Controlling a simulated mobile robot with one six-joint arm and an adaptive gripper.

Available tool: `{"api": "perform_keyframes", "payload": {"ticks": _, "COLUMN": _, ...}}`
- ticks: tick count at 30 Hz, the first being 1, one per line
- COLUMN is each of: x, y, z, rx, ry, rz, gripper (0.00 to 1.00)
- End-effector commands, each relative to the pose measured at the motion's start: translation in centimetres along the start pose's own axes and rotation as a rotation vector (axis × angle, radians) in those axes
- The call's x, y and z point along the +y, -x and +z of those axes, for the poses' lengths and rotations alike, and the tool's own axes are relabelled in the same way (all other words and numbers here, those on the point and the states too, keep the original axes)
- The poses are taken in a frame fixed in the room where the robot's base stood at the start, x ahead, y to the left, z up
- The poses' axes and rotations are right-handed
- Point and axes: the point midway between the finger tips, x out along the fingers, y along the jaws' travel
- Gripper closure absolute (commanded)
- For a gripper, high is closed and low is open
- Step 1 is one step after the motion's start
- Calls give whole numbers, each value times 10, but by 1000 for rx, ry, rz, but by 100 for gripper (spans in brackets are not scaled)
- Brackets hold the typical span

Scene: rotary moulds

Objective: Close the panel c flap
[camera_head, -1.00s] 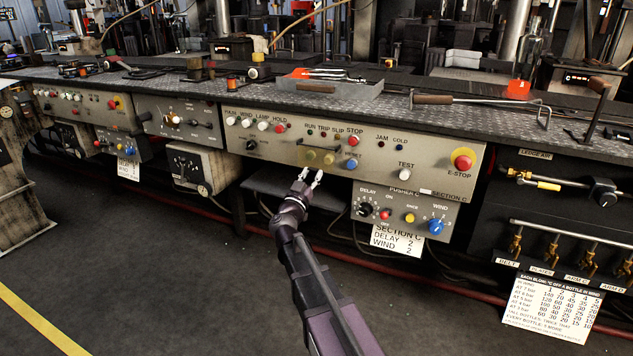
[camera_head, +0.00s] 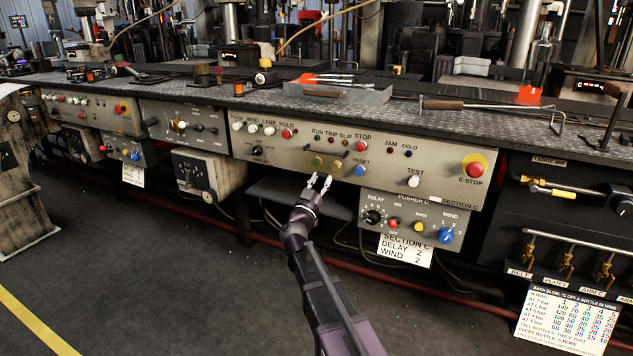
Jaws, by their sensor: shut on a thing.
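The section C panel (camera_head: 440,172) is a grey console front with knobs, lamps and an E-STOP button. Two dull yellow knobs (camera_head: 317,163) sit mid-panel under a short dark bar (camera_head: 325,151). My gripper (camera_head: 320,182) is at the panel's lower edge, just below these knobs and left of the blue RESET button (camera_head: 360,171). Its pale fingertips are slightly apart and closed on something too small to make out.
The pusher C box (camera_head: 410,220) hangs below right, with a paper label (camera_head: 405,249) under it. A tray (camera_head: 365,98) and a long-handled tool (camera_head: 445,104) lie on the bench top. Floor at left is open.

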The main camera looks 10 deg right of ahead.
Motion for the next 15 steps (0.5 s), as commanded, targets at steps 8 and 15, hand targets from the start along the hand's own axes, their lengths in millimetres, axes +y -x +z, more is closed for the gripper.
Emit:
{"api": "perform_keyframes", "payload": {"ticks": 8, "x": 0, "y": -1, "z": 2, "rx": -4, "ry": -4, "rz": 5, "gripper": 37}}
{"api": "perform_keyframes", "payload": {"ticks": 15, "x": -2, "y": 0, "z": 0, "rx": -2, "ry": -3, "rz": 0, "gripper": 20}}
